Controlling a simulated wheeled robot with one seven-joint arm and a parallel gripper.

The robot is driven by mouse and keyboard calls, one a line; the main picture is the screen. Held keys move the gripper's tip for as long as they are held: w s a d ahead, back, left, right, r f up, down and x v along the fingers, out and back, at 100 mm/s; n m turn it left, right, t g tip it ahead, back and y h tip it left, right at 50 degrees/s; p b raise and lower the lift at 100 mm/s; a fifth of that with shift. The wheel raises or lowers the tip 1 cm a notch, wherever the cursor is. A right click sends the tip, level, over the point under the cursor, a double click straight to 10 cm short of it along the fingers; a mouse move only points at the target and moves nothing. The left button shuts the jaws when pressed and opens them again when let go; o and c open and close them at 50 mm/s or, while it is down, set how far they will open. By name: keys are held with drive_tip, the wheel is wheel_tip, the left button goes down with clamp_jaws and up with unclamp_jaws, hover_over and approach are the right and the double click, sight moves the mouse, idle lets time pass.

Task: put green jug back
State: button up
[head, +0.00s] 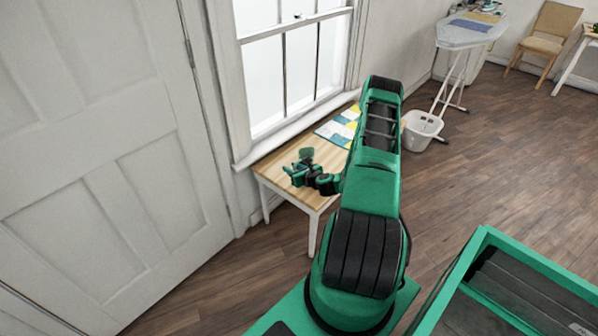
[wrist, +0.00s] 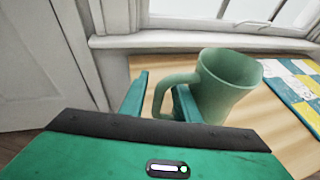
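The green jug (wrist: 228,85) stands on the wooden tabletop (wrist: 268,133) under the window, its handle (wrist: 163,92) turned toward my gripper. Its base is hidden by my gripper's body. In the head view a small part of the jug (head: 306,153) shows just beyond my gripper (head: 299,170). In the wrist view my gripper (wrist: 160,97) is open, with the handle between its fingers. The right finger reaches into the handle's loop beside the jug body; the left finger is outside the handle, with a gap visible.
A patchwork cloth (head: 340,128) lies on the table right of the jug. The window sill (head: 290,125) and wall stand close behind. A white bin (head: 421,130) and an ironing board (head: 470,36) are to the right. A green-rimmed crate (head: 535,262) is in the foreground.

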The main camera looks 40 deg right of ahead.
drive_tip(key=v, duration=1.1)
drive_tip(key=a+r+n+g+y, duration=0.65)
drive_tip(key=a+r+n, duration=0.9)
drive_tip(key=n, duration=0.45)
drive_tip(key=s+a+r+n+g+h, duration=0.1)
drive_tip(key=s+a+r+n+g, duration=0.1)
drive_tip(key=s+r+n, duration=0.2)
drive_tip(key=s+a+r+n+g+h, duration=0.1)
drive_tip(key=s+a+r+n+g, duration=0.1)
drive_tip(key=s+r, duration=0.8)
drive_tip(key=s+a+r+n+g+h, duration=0.1)
drive_tip(key=s+a+r+n+g, duration=0.2)
drive_tip(key=s, duration=1.1)
wheel_tip(320, 180, up, 4)
drive_tip(key=n, duration=0.3)
drive_tip(key=shift+s+a+r+h, duration=0.2)
drive_tip(key=shift+s+a+h, duration=0.05)
drive_tip(key=shift+s+h, duration=0.1)
